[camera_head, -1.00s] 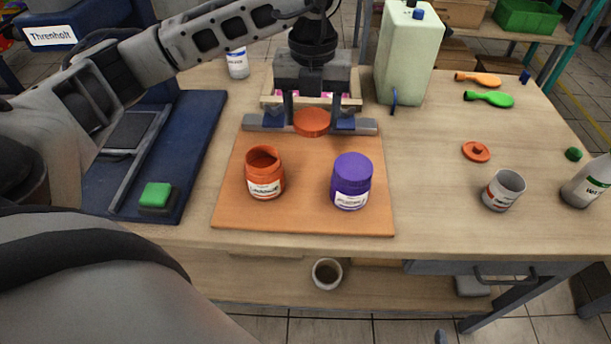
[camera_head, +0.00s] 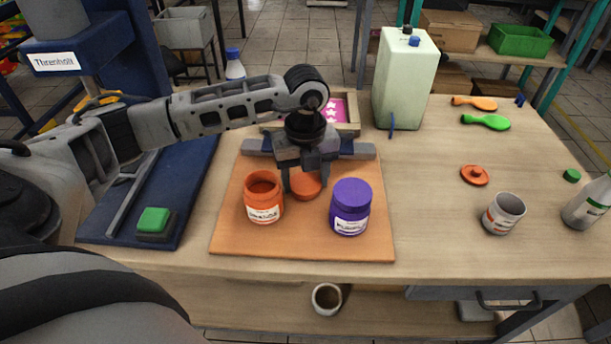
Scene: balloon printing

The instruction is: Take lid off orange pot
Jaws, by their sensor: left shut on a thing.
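The orange pot (camera_head: 263,199) stands upright and open on the left part of the brown board (camera_head: 300,248), its rim uncovered. My left gripper (camera_head: 305,188) is shut on a round orange lid (camera_head: 306,187). The lid is apart from the pot, just right of and behind it in the picture, over the board. I cannot tell whether it touches the board. A purple pot (camera_head: 351,207) with its purple lid on stands to the right of the gripper. My right gripper is not in view.
A pale canister (camera_head: 404,85) stands at the back. A blue panel (camera_head: 190,180) with a green block (camera_head: 153,220) is left.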

